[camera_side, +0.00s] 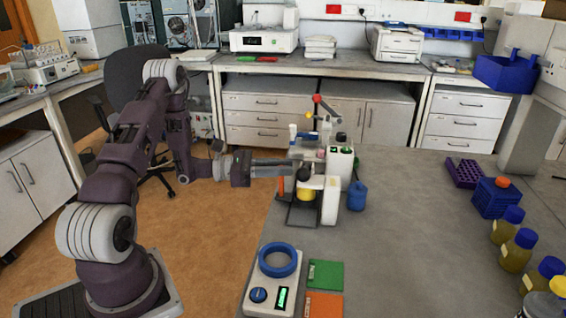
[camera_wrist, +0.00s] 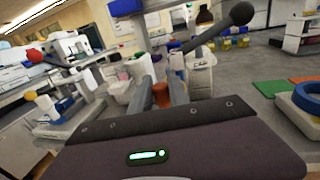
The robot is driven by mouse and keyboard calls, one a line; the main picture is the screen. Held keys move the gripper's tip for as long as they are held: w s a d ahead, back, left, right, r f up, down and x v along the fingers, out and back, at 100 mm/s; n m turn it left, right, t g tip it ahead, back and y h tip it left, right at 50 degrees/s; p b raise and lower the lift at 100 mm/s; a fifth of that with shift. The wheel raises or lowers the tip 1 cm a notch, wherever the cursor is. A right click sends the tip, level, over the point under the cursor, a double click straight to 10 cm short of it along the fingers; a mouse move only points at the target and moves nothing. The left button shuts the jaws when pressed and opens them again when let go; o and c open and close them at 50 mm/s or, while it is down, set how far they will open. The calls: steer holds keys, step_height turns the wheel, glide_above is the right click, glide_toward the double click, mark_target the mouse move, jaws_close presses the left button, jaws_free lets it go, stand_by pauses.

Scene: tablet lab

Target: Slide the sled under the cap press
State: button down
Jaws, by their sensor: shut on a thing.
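In the side view the cap press (camera_side: 331,200) is a white stand at the left edge of the grey bench. A yellow jar (camera_side: 306,194) with a dark top stands at its front left, over the dark flat sled (camera_side: 301,216). My gripper (camera_side: 282,171) reaches in from the left at jar height. Its fingers are closed around an upright orange post (camera_side: 281,184) beside the jar. In the wrist view the orange post (camera_wrist: 161,95) shows between my two fingers. The post's foot and its join to the sled are hard to make out.
A blue cup (camera_side: 357,196) stands just right of the press. A scale-like device with a blue ring (camera_side: 278,261) and green (camera_side: 326,274) and orange mats (camera_side: 323,305) lie in front. Yellow bottles (camera_side: 515,251) and racks stand far right. The bench middle is clear.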

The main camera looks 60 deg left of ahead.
steer(key=s+d, duration=0.4)
steer(key=shift+s+d, duration=0.2)
steer(key=shift+f, duration=0.1)
steer(key=c, duration=1.3)
jaws_free()
steer(key=shift+o, duration=0.2)
steer(key=v, duration=0.7)
